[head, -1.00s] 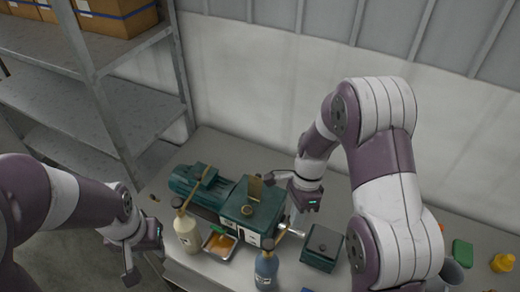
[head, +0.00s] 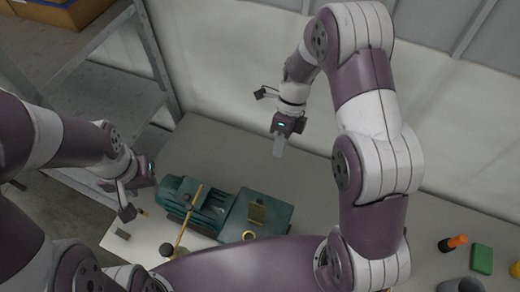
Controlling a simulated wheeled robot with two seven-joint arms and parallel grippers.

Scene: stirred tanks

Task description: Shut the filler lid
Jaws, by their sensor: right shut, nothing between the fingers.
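The green tank (head: 278,217) stands on the bench at lower centre. Its filler lid, a small brownish plate (head: 257,213), seems to stand up open on the top, with a yellow ring (head: 248,235) just in front of it. My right gripper (head: 278,148) points down, shut and empty, above the bench behind the tank and apart from the lid. My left gripper (head: 143,178) is left of the green motor, clear of the tank; its fingers are not clear enough to judge. My own purple arm parts hide the tank's front.
A green motor (head: 200,207) with a yellow rod (head: 187,218) across it adjoins the tank's left side. An orange-tipped object (head: 452,243), a green block (head: 481,258) and a yellow object (head: 515,270) lie far right. A grey shelf (head: 105,95) stands at upper left. The bench behind the tank is clear.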

